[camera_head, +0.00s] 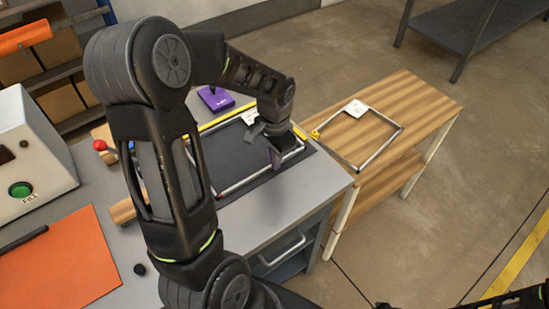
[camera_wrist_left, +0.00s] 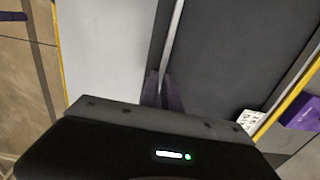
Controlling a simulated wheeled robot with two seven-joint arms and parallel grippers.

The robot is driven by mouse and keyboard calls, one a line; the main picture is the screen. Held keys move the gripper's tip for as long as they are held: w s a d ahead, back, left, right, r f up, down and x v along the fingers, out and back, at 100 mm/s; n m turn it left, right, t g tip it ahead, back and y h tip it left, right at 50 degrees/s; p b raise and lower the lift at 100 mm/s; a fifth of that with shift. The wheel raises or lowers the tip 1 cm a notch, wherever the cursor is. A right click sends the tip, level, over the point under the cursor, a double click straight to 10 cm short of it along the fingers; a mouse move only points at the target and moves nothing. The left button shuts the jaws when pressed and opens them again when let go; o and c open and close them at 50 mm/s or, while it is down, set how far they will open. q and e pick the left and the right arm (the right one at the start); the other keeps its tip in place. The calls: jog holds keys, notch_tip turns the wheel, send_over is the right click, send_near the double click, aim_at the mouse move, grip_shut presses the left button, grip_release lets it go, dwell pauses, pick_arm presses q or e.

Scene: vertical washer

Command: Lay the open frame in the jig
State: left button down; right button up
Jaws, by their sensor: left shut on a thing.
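A thin metal open frame (camera_head: 240,186) lies over a dark mat-like panel (camera_head: 225,150) on the grey workbench. It has a white tag (camera_head: 250,117). My left gripper (camera_head: 275,158) is over the frame's right part, and its arm hides part of the frame. In the left wrist view, its purple fingers (camera_wrist_left: 165,92) are shut on a thin bar of the frame (camera_wrist_left: 172,45). The tag shows there too (camera_wrist_left: 248,120). A similar frame (camera_head: 384,148) with a white tag and a yellow corner lies on the wooden table. I cannot tell which part is the jig.
A purple object (camera_head: 216,98) stands behind the panel. A grey machine with a green button (camera_head: 20,189) and an orange mat (camera_head: 60,262) are on the left. The wooden table (camera_head: 425,105) adjoins the workbench (camera_head: 285,215). Dark parts, seemingly my right arm, show at bottom right.

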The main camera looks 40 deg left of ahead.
pick_arm(q)
jog(key=shift+w+a, duration=0.1)
jog(key=shift+a, duration=0.2)
dwell(0.5)
jog(key=c, duration=1.5)
grip_release()
notch_tip(320, 180, up, 8)
jog(key=p, duration=0.6)
